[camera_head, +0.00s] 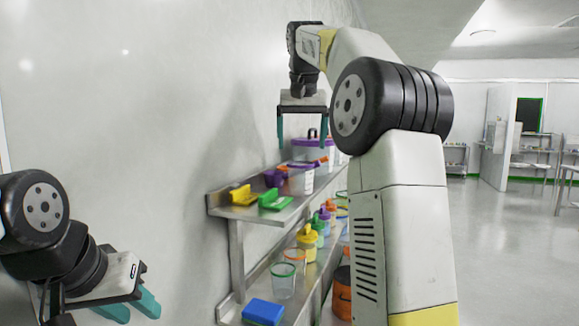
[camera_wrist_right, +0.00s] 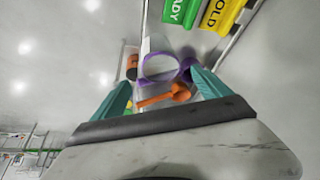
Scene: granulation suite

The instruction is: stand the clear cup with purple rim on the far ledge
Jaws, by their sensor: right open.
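The clear cup with purple rim (camera_head: 302,182) stands on the upper steel shelf (camera_head: 262,212). In the right wrist view its round purple rim (camera_wrist_right: 160,69) shows beyond and between the fingertips. My right gripper (camera_head: 303,142) is open and empty, pointing down above the upper shelf, apart from the cup. Its teal fingers also show in the right wrist view (camera_wrist_right: 161,90). My left gripper (camera_head: 132,308) is low at the left, away from the shelves, with its teal fingers apart and nothing between them. Which surface is the far ledge I cannot tell.
A purple scoop (camera_head: 273,177), an orange scoop (camera_wrist_right: 168,95) and a purple-lidded tub (camera_head: 306,148) crowd the cup. The lower shelf holds a blue block (camera_head: 263,312), a green-rimmed cup (camera_head: 283,284) and several bottles.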

